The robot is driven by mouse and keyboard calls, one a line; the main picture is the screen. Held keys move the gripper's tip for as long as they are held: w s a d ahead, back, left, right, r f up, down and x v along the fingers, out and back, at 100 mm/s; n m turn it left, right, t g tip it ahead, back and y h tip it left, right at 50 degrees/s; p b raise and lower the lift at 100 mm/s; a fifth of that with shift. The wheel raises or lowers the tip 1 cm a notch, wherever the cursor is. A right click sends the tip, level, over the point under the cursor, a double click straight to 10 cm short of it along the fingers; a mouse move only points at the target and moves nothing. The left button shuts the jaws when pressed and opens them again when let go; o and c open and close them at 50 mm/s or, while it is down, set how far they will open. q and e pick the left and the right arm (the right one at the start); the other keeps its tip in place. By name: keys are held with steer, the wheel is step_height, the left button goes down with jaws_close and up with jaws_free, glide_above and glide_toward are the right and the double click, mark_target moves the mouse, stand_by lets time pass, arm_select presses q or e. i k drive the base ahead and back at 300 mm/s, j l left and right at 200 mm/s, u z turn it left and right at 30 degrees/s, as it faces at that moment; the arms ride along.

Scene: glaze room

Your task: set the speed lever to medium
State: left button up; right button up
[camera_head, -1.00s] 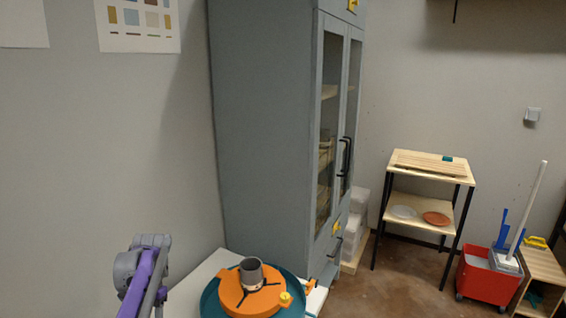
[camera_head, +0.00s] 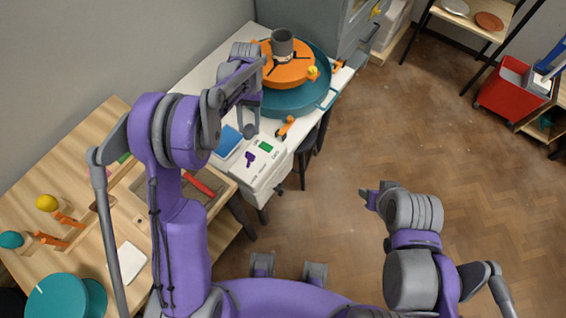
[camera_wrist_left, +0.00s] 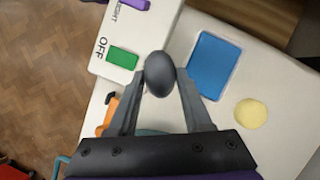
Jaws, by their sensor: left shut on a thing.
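A dark grey ball-shaped knob (camera_head: 250,131), likely the speed lever's, sits beside the white control box (camera_head: 262,178). My left gripper (camera_wrist_left: 159,80) is shut on the dark knob (camera_wrist_left: 160,74), with a finger on either side. The box has a green button (camera_wrist_left: 122,58) by the word OFF and a purple part (camera_wrist_left: 135,4) by a partly cut-off label. The knob's stem and any speed marks are hidden. My right gripper (camera_head: 369,198) is over the floor at right, away from the box; its jaw opening is unclear.
The pottery wheel has a teal basin (camera_head: 309,99), an orange disc (camera_head: 290,72) and a grey cup (camera_head: 282,43). A blue block (camera_head: 228,141) and a yellow round pad (camera_wrist_left: 250,113) lie close to my left gripper. A wooden bench (camera_head: 92,140) stands at left; open floor lies right.

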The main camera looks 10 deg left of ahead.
mark_target(281, 192)
steer(key=k+l+z, duration=0.2)
steer(key=l, duration=0.2)
steer(key=l+z, duration=0.2)
steer(key=l, duration=0.2)
steer(key=k+l+u, duration=0.1)
steer(key=u, duration=0.4)
steer(key=k+l+u, duration=0.15)
steer(key=l+u, duration=0.15)
steer(key=u, duration=0.2)
steer(key=k+l+u, duration=0.15)
steer(key=u, duration=1.15)
steer(key=k+l+u, duration=0.3)
steer(key=k+u, duration=0.35)
steer(key=i, duration=0.05)
